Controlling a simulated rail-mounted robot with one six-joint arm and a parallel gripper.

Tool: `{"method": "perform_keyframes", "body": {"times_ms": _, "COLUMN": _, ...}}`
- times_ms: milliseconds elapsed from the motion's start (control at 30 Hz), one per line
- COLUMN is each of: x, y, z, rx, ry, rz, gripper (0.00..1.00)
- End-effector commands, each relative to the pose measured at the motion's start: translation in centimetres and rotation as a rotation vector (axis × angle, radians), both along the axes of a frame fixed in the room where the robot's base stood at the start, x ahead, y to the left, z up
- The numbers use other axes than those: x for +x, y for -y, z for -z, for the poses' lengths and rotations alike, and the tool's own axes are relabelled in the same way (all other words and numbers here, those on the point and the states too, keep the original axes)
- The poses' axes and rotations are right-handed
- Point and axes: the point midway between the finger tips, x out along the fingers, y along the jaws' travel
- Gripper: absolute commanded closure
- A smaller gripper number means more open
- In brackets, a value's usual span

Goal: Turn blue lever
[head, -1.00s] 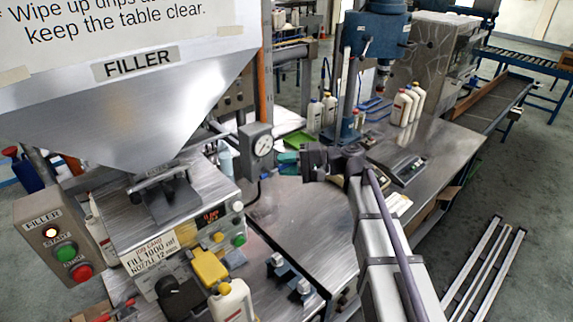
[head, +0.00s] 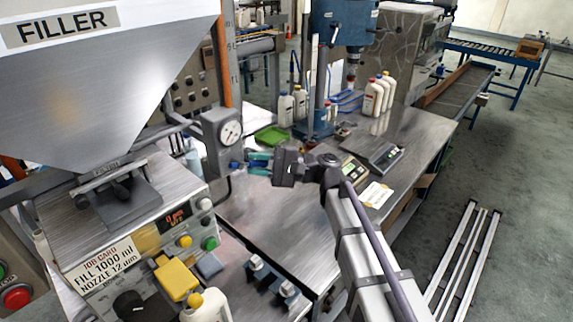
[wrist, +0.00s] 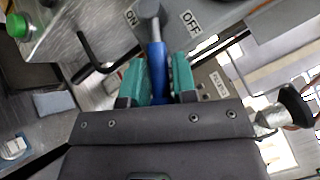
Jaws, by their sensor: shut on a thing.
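The blue lever (wrist: 157,68) shows in the wrist view, joined to a grey pivot at the top. ON and OFF labels sit on the grey plate (wrist: 176,24) on either side of the pivot. My gripper (wrist: 155,82) has its teal fingers on both sides of the lever, shut on its blue handle. In the head view my gripper (head: 258,160) is right of the pressure gauge, with its teal fingers pointing left. A small bit of the blue lever (head: 236,164) shows just left of the fingers; the rest is hard to make out there.
The gauge (head: 230,133) and a pipe stand close to my gripper. The filler machine (head: 150,215) fills the left, with a white bottle (head: 207,308) at its front. A scale (head: 386,156) and several bottles stand on the bench behind.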

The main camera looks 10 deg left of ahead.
Motion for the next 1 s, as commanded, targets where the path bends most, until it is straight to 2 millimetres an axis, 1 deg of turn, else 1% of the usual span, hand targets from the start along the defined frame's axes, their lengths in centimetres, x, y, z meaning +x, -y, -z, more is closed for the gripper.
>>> {"method": "perform_keyframes", "body": {"times_ms": 233, "x": 0.1, "y": 0.1, "z": -0.2, "rx": 0.0, "ry": -0.002, "rz": 0.004, "gripper": 1.0}}
{"method": "perform_keyframes", "body": {"times_ms": 267, "x": 0.1, "y": 0.1, "z": -0.2, "rx": 0.0, "ry": -0.001, "rz": 0.004, "gripper": 0.71}}
{"method": "perform_keyframes", "body": {"times_ms": 400, "x": 0.1, "y": 0.1, "z": -0.2, "rx": -0.001, "ry": 0.0, "rz": 0.004, "gripper": 0.58}}
{"method": "perform_keyframes", "body": {"times_ms": 433, "x": 0.1, "y": 0.1, "z": -0.2, "rx": -0.001, "ry": 0.0, "rz": 0.004, "gripper": 0.57}}
{"method": "perform_keyframes", "body": {"times_ms": 633, "x": 0.1, "y": 0.2, "z": -0.1, "rx": -0.001, "ry": 0.001, "rz": 0.004, "gripper": 0.57}}
{"method": "perform_keyframes", "body": {"times_ms": 733, "x": 0.3, "y": 0.9, "z": 0.1, "rx": -0.002, "ry": 0.0, "rz": 0.006, "gripper": 0.57}}
{"method": "perform_keyframes", "body": {"times_ms": 867, "x": 0.9, "y": 3.5, "z": 0.6, "rx": 0.0, "ry": 0.001, "rz": 0.009, "gripper": 0.57}}
{"method": "perform_keyframes", "body": {"times_ms": 1000, "x": 1.7, "y": 7.0, "z": 1.1, "rx": 0.0, "ry": 0.001, "rz": 0.009, "gripper": 0.57}}
